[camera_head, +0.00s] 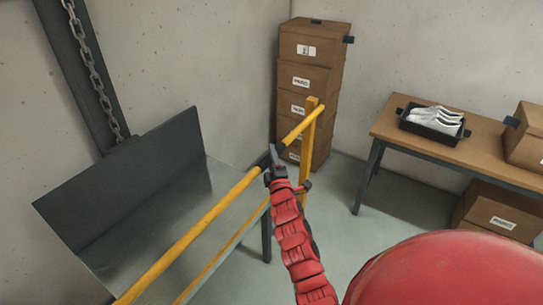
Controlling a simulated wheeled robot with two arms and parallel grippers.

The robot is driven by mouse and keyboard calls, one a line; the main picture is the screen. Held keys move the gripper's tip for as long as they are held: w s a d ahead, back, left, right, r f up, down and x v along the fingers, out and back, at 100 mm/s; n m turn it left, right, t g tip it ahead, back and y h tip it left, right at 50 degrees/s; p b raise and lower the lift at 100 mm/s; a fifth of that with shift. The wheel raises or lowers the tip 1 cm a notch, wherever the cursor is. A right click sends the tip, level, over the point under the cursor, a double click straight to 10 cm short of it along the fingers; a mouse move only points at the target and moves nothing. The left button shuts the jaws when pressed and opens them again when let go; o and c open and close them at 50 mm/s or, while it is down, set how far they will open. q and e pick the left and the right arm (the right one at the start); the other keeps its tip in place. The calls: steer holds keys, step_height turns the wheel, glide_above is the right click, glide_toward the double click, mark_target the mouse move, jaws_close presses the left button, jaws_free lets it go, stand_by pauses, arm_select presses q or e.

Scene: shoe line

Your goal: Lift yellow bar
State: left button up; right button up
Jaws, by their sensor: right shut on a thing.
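The yellow bar (203,226) runs slanting from the lower left up to a yellow post (309,140) near the stacked boxes. It passes in front of a grey metal table. My right gripper (272,158) is at the end of my red arm and is shut on the yellow bar, toward its upper right end. The fingers hide a short stretch of the bar. The bar's lower left end is cut off by the frame edge. My left gripper is not in view.
A metal table with a dark back panel (125,190) stands behind the bar. A chain (90,65) hangs on the left wall. Stacked cardboard boxes (310,80) stand in the corner. At right, a wooden table (395,131) bears a black tray (407,124) with white shoes (437,118).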

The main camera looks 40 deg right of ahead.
jaws_close()
steer(key=shift+f, duration=0.1)
stand_by(0.8)
